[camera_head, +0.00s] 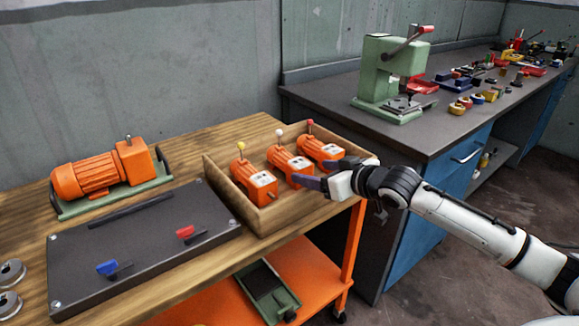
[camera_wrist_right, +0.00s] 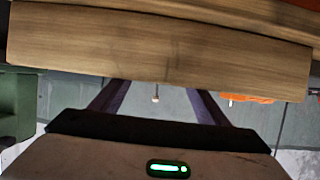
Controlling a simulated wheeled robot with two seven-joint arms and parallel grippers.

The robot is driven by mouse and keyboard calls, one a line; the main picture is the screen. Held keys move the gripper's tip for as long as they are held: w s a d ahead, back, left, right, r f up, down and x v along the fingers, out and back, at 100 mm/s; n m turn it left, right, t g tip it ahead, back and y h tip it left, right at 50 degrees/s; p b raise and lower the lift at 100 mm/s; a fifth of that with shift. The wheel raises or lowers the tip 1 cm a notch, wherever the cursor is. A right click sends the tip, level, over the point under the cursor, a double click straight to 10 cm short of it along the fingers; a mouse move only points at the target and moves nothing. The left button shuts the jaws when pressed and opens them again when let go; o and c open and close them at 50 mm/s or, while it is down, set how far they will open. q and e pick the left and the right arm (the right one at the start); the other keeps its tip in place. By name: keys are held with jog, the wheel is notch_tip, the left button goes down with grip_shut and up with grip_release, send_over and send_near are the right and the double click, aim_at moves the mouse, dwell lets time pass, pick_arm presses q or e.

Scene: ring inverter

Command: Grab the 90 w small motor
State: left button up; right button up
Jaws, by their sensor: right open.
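Three small orange motors stand in a row in an open wooden box (camera_head: 285,222). One has a yellow-tipped pin (camera_head: 254,182), one a white-tipped pin (camera_head: 289,165), one a red-tipped pin (camera_head: 319,149). Their white labels are too small to read, so I cannot tell which is 90 W. My right gripper (camera_head: 326,172) is open and empty at the box's right side, its dark fingers reaching over the motors' near ends. In the right wrist view, a wooden board (camera_wrist_right: 160,45) crosses above the open fingers, and an orange part (camera_wrist_right: 245,98) shows at right. My left gripper is out of view.
A larger orange motor (camera_head: 92,176) on a green base stands at the left of the wooden table. A dark panel (camera_head: 145,250) with blue and red levers lies in front. A green press (camera_head: 385,75) stands on the grey bench behind.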

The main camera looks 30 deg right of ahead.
aim_at(305, 170)
jog(key=shift+b+x, duration=0.3)
jog(key=shift+x, duration=2.45)
jog(key=shift+s+a, duration=0.1)
